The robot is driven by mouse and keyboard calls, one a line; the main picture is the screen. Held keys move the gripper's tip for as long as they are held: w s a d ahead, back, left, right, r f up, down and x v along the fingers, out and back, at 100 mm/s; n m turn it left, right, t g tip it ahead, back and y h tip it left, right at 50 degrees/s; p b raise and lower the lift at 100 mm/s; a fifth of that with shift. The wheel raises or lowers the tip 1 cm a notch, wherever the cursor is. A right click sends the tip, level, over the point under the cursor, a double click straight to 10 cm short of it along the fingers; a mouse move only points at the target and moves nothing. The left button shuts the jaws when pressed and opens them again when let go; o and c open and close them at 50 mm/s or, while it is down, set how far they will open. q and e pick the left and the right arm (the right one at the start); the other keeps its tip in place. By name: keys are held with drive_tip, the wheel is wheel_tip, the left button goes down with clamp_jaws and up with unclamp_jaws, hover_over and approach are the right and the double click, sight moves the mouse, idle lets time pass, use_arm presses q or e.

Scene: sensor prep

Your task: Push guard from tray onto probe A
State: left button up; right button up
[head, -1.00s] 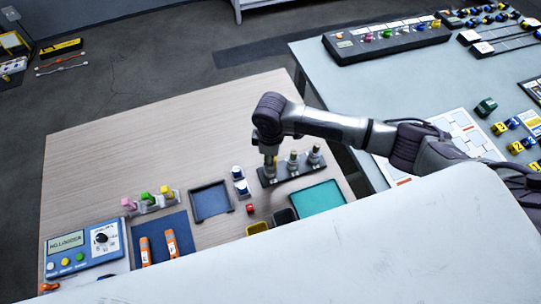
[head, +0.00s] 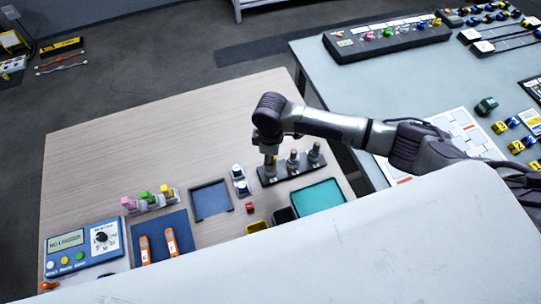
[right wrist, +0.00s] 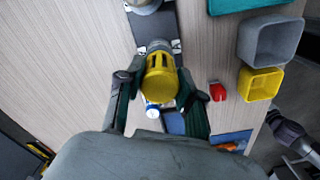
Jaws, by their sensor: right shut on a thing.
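My right gripper (head: 269,160) points down over the left end of the dark probe rack (head: 283,180). In the right wrist view its fingers (right wrist: 163,95) are shut on the yellow slotted guard (right wrist: 161,78). The guard's far end meets a grey metal collar (right wrist: 157,46) of the end probe, in line with it; how far it sits on cannot be told. In the head view the gripper mostly hides guard and probe. Two other probes (head: 293,160) and (head: 314,154) stand upright in the rack. A blue-lined tray (head: 211,201) stands to the left, looking empty. My left gripper is not in view.
The back of the wooden table (head: 150,140) is clear.

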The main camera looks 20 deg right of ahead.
drive_tip(key=shift+c, duration=0.7)
drive_tip(key=o, duration=1.1)
drive_tip(key=shift+c, duration=0.2)
drive_tip(key=shift+o, duration=1.3)
drive_tip(key=shift+r+p, duration=0.7)
drive_tip(key=shift+p, duration=0.25)
wheel_tip(320, 180, up, 6)
drive_tip(key=p, duration=0.7)
drive_tip(key=shift+f, duration=0.1)
